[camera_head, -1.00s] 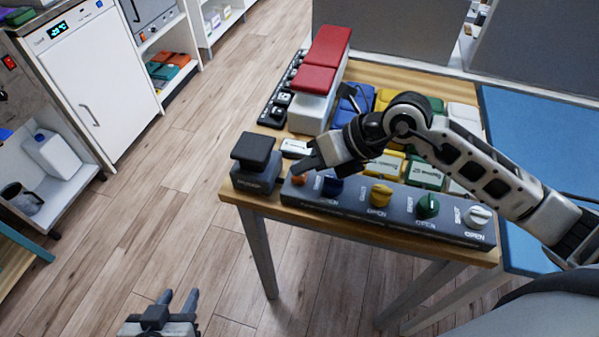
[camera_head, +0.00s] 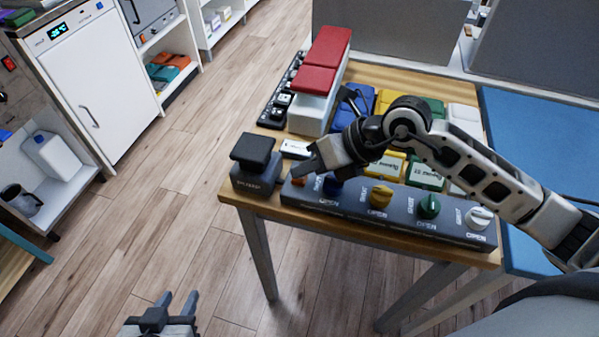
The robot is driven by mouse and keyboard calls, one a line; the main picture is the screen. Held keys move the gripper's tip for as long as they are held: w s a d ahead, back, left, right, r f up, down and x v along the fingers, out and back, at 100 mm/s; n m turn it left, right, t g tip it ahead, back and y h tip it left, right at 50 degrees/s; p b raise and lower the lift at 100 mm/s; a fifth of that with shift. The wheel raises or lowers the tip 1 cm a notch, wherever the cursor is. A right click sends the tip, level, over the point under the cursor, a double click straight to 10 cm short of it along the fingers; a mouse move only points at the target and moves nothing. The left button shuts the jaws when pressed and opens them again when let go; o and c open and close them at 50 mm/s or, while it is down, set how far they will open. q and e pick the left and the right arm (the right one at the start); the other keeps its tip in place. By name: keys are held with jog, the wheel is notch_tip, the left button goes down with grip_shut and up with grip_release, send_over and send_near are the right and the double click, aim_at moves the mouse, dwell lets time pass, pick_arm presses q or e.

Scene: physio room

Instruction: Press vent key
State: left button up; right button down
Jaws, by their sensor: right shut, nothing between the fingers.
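A dark block with a raised black key cap (camera_head: 253,148) stands at the table's front left corner. My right gripper (camera_head: 300,171) is shut and empty. Its tips point left, just right of the block and over the left end of the grey knob panel (camera_head: 350,214), apart from the key cap in the picture. My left gripper (camera_head: 177,302) is open and empty, low over the floor, away from the table.
Yellow (camera_head: 380,196), green (camera_head: 429,206) and white (camera_head: 479,217) knobs stand along the panel. A red-topped white stand (camera_head: 314,110) and several coloured packs are behind. A blue mat (camera_head: 540,130) lies right. The floor left of the table is clear.

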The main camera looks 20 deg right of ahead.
aim_at(306, 179)
jog(key=shift+r+p, duration=0.65)
jog(key=shift+r, duration=0.25)
notch_tip(306, 179, up, 5)
jog(key=p, duration=0.4)
jog(key=shift+s+f, duration=0.1)
dwell(0.5)
